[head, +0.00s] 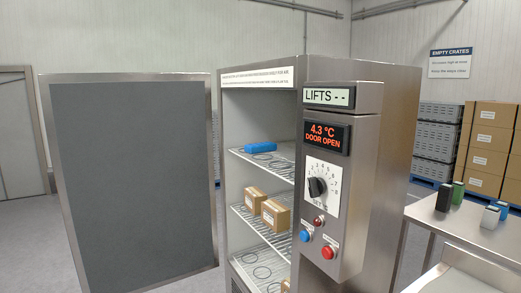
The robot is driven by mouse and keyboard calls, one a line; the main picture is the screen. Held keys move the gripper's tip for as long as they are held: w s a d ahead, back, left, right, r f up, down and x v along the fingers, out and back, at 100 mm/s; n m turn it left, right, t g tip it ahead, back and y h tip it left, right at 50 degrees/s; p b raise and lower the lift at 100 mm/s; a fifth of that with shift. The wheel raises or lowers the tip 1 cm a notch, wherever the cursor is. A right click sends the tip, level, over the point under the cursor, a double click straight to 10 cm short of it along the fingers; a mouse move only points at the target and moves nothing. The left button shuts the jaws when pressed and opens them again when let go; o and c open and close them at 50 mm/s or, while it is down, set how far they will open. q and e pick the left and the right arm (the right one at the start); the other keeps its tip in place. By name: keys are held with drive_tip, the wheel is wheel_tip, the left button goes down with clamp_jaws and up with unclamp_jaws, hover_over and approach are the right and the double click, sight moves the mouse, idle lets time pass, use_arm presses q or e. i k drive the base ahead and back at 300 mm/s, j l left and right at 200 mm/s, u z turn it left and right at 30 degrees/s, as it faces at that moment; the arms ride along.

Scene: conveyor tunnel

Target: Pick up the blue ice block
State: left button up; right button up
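The blue ice block (261,147) lies on the upper wire shelf (280,168) inside a steel refrigerated cabinet (310,66). The cabinet's door (135,180) stands wide open to the left. The display (323,133) reads 4.3 °C and DOOR OPEN. The block's front and top are visible; nothing touches it from above. Neither of my grippers shows in the head view.
Cardboard boxes (276,215) sit on the middle shelf. A control panel (348,225) with dial and buttons sticks out right of the opening. A steel table (465,229) at right holds several small black, green, white and blue items. Stacked crates (436,140) stand behind.

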sight(262, 148)
drive_tip(key=i+j+u, duration=0.15)
drive_tip(key=i+j, duration=0.3)
drive_tip(key=i+j+u, duration=0.1)
drive_tip(key=i+j, duration=0.3)
drive_tip(key=i, duration=0.15)
